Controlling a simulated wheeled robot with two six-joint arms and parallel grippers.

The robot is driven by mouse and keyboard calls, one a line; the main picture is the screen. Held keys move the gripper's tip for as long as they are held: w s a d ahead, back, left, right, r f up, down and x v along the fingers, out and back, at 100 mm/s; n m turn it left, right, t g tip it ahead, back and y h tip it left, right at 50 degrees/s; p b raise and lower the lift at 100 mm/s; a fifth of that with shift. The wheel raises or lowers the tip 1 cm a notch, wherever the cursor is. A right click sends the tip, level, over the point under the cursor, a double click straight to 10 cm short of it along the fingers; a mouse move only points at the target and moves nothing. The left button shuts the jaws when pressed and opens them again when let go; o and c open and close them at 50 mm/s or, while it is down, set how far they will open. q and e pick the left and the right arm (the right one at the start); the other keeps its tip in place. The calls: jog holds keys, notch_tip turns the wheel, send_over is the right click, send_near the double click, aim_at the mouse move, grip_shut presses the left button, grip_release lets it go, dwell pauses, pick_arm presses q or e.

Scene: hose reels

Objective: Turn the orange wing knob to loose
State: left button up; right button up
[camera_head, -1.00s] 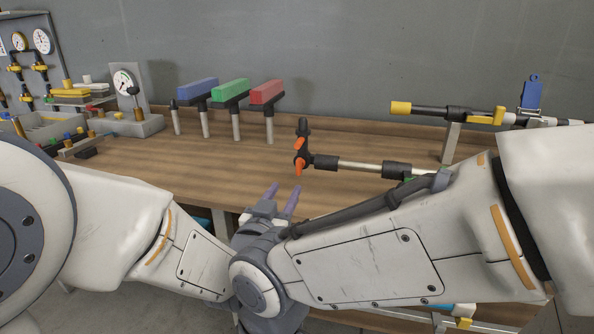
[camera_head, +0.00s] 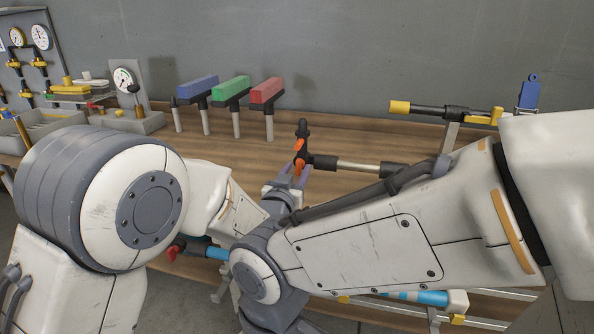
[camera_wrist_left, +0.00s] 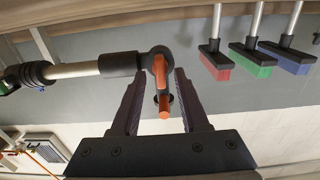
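The orange wing knob (camera_head: 299,146) is on a dark fitting at the left end of a pale pipe (camera_head: 355,165) above the bench. In the left wrist view the orange wings (camera_wrist_left: 160,72) show end-on between two dark fingers, with a gap on each side. My left gripper (camera_head: 291,178) is open just in front of and below the knob; in its own view the fingertips (camera_wrist_left: 160,78) are on either side of the upper wing. Whether the fingers touch the knob is hard to tell. My right gripper is not in view.
A yellow-tipped black nozzle (camera_head: 440,110) lies to the right. A gauge (camera_head: 123,80) stands at the left.

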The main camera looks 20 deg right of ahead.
pick_arm(q)
grip_shut()
jog(key=shift+d, duration=0.2)
jog(key=shift+a, duration=0.15)
jog(key=shift+f+n+b, duration=0.15)
jog(key=shift+n+b, duration=0.75)
jog(key=shift+b, duration=0.2)
jog(key=n+b, duration=0.4)
jog(key=shift+a+f, duration=0.1)
jog(key=n+b, duration=0.3)
jog(key=n, duration=0.1)
jog(key=n+b, duration=0.8)
jog(key=shift+f, duration=0.25)
jog(key=shift+n+b, duration=1.2)
jog(key=shift+b, duration=0.3)
jog(key=shift+r, duration=0.1)
